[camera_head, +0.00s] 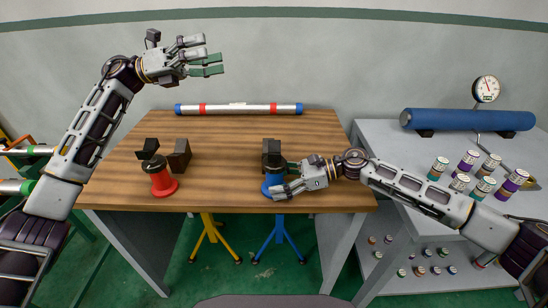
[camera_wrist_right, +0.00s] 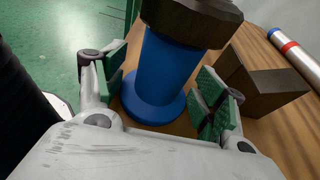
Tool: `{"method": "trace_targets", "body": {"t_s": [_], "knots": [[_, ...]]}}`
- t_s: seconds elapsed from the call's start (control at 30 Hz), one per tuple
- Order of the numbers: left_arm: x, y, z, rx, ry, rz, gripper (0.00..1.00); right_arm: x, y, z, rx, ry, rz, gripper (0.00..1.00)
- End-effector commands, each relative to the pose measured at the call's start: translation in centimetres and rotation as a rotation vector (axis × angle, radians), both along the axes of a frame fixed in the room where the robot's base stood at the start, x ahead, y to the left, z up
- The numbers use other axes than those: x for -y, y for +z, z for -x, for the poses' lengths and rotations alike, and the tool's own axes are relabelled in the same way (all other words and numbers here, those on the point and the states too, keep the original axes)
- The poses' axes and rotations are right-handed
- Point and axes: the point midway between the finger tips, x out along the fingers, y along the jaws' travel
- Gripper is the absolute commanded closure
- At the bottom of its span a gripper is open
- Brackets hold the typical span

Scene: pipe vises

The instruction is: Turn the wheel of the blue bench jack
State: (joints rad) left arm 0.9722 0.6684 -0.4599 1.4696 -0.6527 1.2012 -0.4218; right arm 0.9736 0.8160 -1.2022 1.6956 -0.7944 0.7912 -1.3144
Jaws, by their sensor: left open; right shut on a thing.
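The blue bench jack (camera_head: 269,187) stands upright near the table's front edge, with a dark block on top. In the right wrist view its blue stem and wide round foot (camera_wrist_right: 155,103) show between the green finger pads. I cannot clearly pick out a separate wheel. My right gripper (camera_head: 286,180) reaches in from the right at low height and is shut on the blue jack, one pad (camera_wrist_right: 113,75) on each side of the stem. My left gripper (camera_head: 205,58) is open and empty, raised high above the table's back left.
A red jack (camera_head: 162,180) with dark blocks stands at the table's left. A white, red and blue pipe (camera_head: 238,109) lies along the back edge. At right, a grey bench (camera_head: 380,135) holds a blue roll (camera_head: 465,121), a gauge (camera_head: 487,88) and several cans. The table's middle is clear.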

Motion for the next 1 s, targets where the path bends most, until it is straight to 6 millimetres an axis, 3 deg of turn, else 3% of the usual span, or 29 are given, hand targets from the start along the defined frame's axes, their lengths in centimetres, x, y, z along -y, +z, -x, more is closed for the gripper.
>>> {"method": "trace_targets", "body": {"t_s": [0.2, 0.43, 1.0], "knots": [[2.4, 1.3, 2.7, 0.073, -0.12, -0.075, 0.2, 0.0, 0.0, 0.0, 0.0, -0.001, 0.0, 0.43], [5.1, 1.5, 5.1, 0.176, -0.228, -0.17, 0.2, 0.0, 0.0, 0.0, 0.0, -0.001, 0.0, 0.43], [13.9, -3.9, 7.7, 0.689, -0.434, -0.495, 0.2, 0.0, 0.0, 0.0, 0.0, -0.001, 0.0, 0.43]]}}
